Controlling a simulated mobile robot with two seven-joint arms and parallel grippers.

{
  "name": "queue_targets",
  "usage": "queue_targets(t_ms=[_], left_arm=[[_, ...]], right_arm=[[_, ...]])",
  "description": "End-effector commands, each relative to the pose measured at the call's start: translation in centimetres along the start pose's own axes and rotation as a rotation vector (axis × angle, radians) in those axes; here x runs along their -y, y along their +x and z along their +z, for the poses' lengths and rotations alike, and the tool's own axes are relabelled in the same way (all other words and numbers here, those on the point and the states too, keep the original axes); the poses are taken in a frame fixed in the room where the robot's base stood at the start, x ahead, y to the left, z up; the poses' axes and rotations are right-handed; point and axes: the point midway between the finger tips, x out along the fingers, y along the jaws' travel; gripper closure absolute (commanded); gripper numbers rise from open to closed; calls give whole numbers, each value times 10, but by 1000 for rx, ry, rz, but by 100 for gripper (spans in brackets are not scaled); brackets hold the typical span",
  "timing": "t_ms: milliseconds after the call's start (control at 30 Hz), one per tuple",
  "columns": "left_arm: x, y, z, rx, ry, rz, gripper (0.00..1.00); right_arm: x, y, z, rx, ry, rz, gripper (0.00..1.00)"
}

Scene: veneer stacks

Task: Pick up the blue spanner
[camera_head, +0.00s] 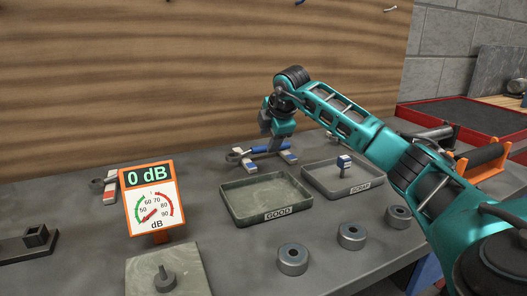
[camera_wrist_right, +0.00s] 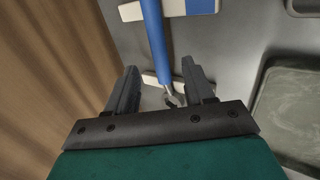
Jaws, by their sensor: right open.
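The blue spanner (camera_head: 262,149) lies across two white supports (camera_head: 289,156) behind the GOOD tray. In the right wrist view its blue handle (camera_wrist_right: 155,35) runs down the picture, and its grey ring end (camera_wrist_right: 173,99) shows between the fingers. My right gripper (camera_head: 275,134) is over the spanner in the head view, its fingertips hard to make out. In the wrist view the right gripper (camera_wrist_right: 161,82) is open, one finger on each side of the spanner's line, with nothing clamped. Whether it touches the spanner is unclear. My left gripper is not in view.
The GOOD tray (camera_head: 228,211) is empty; the SCRAP tray (camera_head: 318,185) holds a small blue-topped part. A dB meter sign (camera_head: 152,198) stands at the left. Several grey rings (camera_head: 292,262) lie in front. A wooden wall (camera_head: 180,70) rises behind the bench.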

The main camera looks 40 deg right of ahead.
Motion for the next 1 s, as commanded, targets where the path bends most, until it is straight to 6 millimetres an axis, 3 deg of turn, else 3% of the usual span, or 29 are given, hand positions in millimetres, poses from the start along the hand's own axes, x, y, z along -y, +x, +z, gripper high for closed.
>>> queue_targets(t_ms=[233, 533, 1000], left_arm=[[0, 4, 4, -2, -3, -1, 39], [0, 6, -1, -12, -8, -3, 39], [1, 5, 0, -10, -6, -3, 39]], right_arm=[[2, 35, -4, -1, 1, -2, 47], [1, 38, -4, -1, -1, -1, 48], [1, 38, -4, -1, 0, -1, 93]])
